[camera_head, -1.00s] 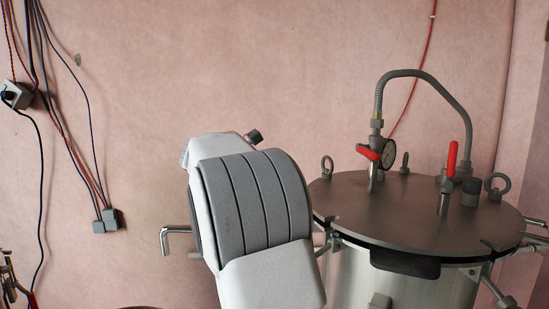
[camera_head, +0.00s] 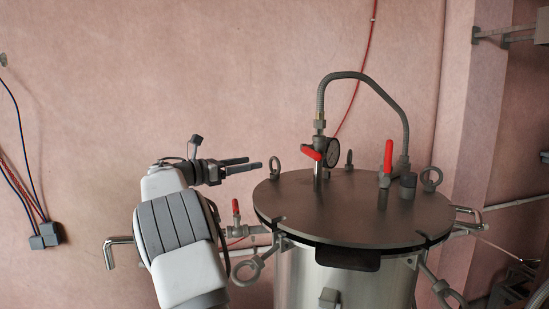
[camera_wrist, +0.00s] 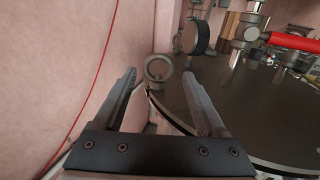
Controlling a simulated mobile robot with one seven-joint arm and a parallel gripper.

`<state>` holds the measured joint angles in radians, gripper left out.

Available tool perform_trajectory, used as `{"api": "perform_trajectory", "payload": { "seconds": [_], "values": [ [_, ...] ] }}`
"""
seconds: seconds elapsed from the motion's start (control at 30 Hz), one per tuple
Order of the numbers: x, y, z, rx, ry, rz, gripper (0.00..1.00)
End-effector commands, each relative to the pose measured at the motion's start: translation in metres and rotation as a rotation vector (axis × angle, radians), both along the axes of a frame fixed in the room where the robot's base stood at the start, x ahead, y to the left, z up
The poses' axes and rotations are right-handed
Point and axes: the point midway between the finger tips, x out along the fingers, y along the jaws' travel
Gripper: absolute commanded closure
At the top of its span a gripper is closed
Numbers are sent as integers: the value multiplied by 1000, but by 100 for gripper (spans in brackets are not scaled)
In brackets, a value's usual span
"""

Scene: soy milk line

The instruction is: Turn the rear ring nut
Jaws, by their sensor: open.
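A grey ring nut (camera_head: 275,165) stands upright at the rear left edge of the round tank lid (camera_head: 365,222). In the wrist view, a grey ring nut (camera_wrist: 158,69) with its hole facing me shows ahead at the lid's edge, between the fingers in the picture; it appears to be the same one. My gripper (camera_head: 254,164) is open and empty, its fingers pointing right toward this ring, just left of it. The open fingers (camera_wrist: 160,95) also show in the wrist view. They seem apart from the ring.
The lid carries a pressure gauge (camera_head: 333,152), red valve handles (camera_head: 388,156), a curved hose (camera_head: 365,77) and further rings at the rear (camera_head: 349,158) and right (camera_head: 431,179). A small red-handled valve (camera_head: 236,208) stands below my gripper. The pink wall (camera_wrist: 50,70) is close on the left.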

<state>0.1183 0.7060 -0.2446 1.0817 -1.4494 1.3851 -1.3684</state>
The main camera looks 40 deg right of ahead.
Motion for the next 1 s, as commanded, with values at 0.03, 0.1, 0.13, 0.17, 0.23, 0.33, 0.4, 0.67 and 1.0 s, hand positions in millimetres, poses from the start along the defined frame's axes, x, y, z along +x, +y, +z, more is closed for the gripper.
{"api": "perform_trajectory", "payload": {
  "seconds": [0.03, 0.1, 0.13, 0.17, 0.23, 0.33, 0.4, 0.67, 1.0],
  "values": [
    [-3, -13, 2, 1, 0, -3, 26],
    [-5, -28, 1, 2, 0, -4, 26],
    [-6, -34, 1, 2, 1, -2, 26],
    [-7, -41, 1, 2, 1, -3, 26],
    [-9, -55, 1, 1, 1, -2, 26],
    [-11, -72, 1, 2, 0, -2, 26],
    [-12, -81, 1, 2, 0, -1, 26],
    [-14, -97, 0, 1, -1, 1, 26],
    [-14, -98, 0, 1, -1, 1, 44]
  ]
}}
